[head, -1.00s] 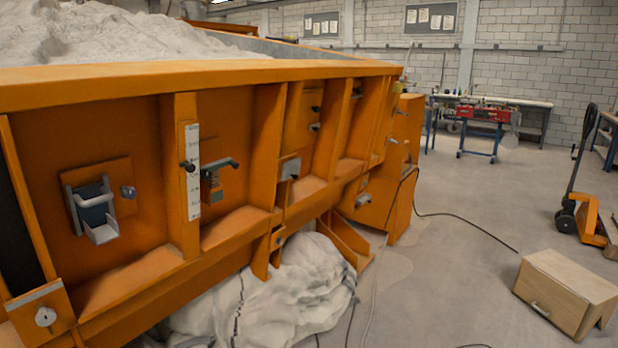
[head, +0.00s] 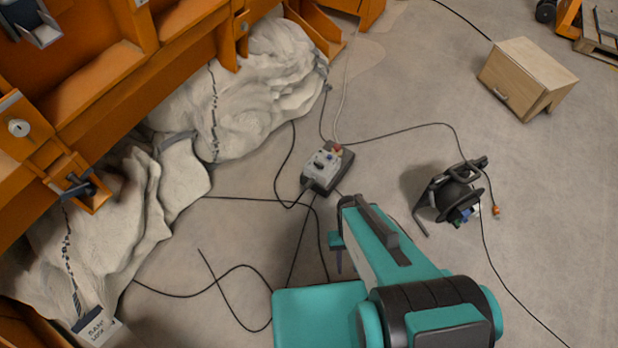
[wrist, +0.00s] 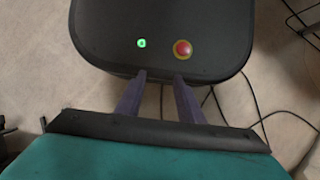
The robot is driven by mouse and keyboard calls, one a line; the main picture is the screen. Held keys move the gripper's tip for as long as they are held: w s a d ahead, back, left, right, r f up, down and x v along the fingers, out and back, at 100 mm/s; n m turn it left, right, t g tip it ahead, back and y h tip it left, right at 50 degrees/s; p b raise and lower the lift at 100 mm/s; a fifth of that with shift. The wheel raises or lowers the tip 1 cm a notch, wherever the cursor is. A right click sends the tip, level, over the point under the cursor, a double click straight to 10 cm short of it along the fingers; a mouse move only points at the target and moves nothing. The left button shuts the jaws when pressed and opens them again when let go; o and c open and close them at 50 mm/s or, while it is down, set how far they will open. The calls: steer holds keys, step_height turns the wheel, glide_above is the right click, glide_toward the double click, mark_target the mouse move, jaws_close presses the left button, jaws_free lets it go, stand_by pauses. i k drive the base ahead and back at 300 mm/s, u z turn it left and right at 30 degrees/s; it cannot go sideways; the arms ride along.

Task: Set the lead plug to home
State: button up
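The most plug-like thing in view is a small orange connector (head: 497,211) on a dark cable, on the floor right of a black cable reel (head: 455,190). I cannot tell for sure that it is the lead plug. A blue fitting (head: 463,215) shows at the reel's lower side. My gripper (head: 338,262) is left of the reel, mostly hidden behind my teal arm. I see nothing held.
A grey control box (head: 324,166) with a red button lies on the floor, with loose cables around it. A wooden box (head: 527,75) stands at upper right. Floor around the reel is mostly clear.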

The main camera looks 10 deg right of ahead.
mark_target(311, 180)
steer(key=u, duration=0.25)
steer(key=k, duration=0.95)
steer(key=u, duration=0.7)
steer(key=k, duration=0.45)
steer(key=u, duration=0.3)
steer(key=i, duration=1.2)
steer(key=u, duration=0.55)
